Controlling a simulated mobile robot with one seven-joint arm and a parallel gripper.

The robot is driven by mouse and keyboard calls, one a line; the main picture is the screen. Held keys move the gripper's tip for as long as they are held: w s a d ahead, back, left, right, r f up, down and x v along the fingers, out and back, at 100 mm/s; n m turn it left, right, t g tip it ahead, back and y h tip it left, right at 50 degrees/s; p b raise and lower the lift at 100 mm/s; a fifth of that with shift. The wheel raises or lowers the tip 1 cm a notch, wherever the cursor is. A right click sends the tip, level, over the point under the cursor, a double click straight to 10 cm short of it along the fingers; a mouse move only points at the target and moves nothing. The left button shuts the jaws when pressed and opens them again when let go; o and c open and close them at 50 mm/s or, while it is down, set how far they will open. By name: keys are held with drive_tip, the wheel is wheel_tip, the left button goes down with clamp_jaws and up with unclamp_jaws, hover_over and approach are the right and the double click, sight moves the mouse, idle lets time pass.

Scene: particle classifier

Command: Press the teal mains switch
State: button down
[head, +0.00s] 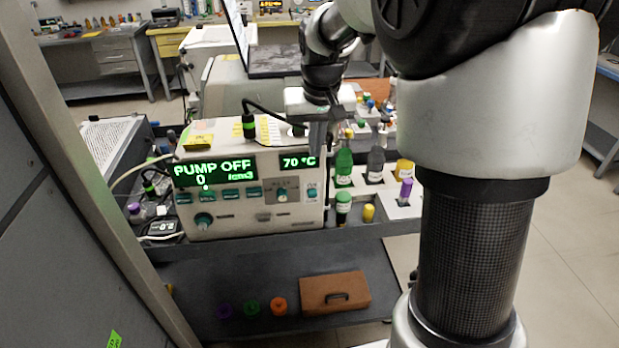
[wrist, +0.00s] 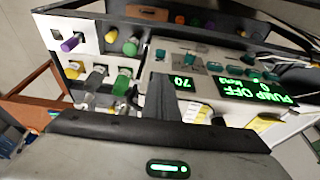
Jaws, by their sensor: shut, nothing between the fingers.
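The particle classifier (head: 255,220) is a cream box with a green display reading PUMP OFF and another reading 70 °C. A small teal switch (head: 312,193) sits at the right end of its front panel, below the 70 °C display; I take it as the mains switch. In the wrist view the panel is upside down, and a teal piece (wrist: 160,54) at its left end seems to be the same switch. My gripper (head: 318,140) is shut and empty, pointing down at the classifier's top right edge, above the switch and apart from it. In the wrist view its fingertips are unclear.
Green and grey bottles (head: 344,163) stand in a white rack right of the classifier. A teal knob (head: 203,221) and several teal buttons share the panel. A black cable with a green plug (head: 249,127) rises from the top. A brown case (head: 334,292) lies on the lower shelf.

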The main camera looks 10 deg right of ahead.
hover_over(313, 196)
drive_tip(key=f, duration=1.2)
drive_tip(key=shift+s, duration=0.2)
drive_tip(key=shift+f, duration=0.8)
drive_tip(key=shift+f, duration=0.1)
wheel_tip(313, 196, down, 3)
drive_tip(key=b, duration=0.2)
drive_tip(key=shift+b, duration=0.35)
drive_tip(key=shift+r, duration=0.2)
wheel_tip(313, 196, up, 5)
drive_tip(key=p, duration=0.3)
drive_tip(key=shift+r, duration=0.2)
drive_tip(key=v, duration=0.9)
